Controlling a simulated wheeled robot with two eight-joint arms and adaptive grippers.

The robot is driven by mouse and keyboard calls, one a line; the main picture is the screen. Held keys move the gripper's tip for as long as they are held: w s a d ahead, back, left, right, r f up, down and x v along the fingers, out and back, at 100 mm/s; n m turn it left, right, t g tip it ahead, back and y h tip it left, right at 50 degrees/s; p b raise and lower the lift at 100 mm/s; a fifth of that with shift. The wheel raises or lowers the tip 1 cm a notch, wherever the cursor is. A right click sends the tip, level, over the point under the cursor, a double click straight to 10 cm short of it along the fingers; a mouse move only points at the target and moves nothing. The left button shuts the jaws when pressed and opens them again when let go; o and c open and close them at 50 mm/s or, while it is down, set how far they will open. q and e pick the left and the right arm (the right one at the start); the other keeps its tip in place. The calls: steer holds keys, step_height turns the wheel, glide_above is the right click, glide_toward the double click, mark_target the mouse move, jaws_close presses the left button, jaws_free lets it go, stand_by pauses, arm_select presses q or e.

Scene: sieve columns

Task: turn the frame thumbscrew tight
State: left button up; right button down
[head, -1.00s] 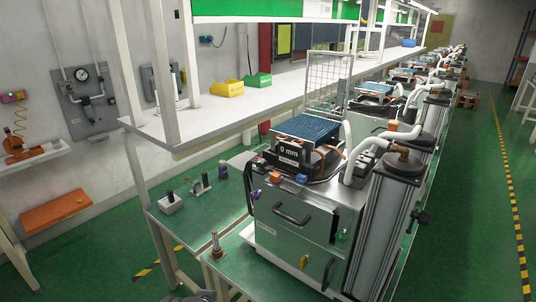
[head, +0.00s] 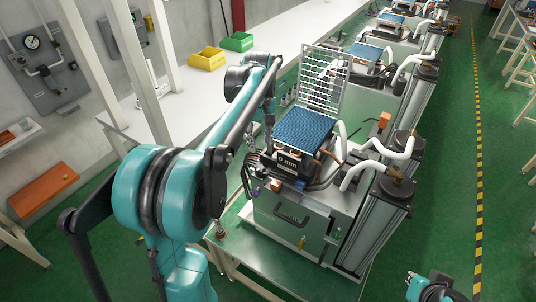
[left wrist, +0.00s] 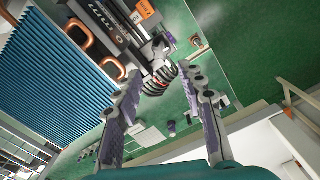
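My left gripper (head: 255,172) is at the left front of the near machine's top, beside the block with the mm display (head: 290,162). In the left wrist view my left gripper (left wrist: 163,74) is open, its purple-padded fingers spread. A ridged dark knob with red and pale bands (left wrist: 160,80) shows between the fingertips. It looks like the thumbscrew, but I cannot be sure. I see no clear contact between it and the fingers. The display block (left wrist: 108,20) and blue finned top (left wrist: 50,75) lie beyond. My right gripper is not in view; only part of that arm shows.
A wire rack (head: 325,75) stands behind the near machine. A tall column (head: 378,225) with white hoses is on its right. Yellow (head: 207,59) and green bins (head: 237,41) sit on the white shelf.

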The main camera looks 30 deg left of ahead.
mark_target(261, 168)
arm_select(q)
step_height(261, 168, down, 11)
steer(key=shift+s+f+p, duration=0.1)
steer(key=shift+f+p, duration=0.1)
steer(key=shift+p, duration=0.1)
steer(key=c, duration=0.9)
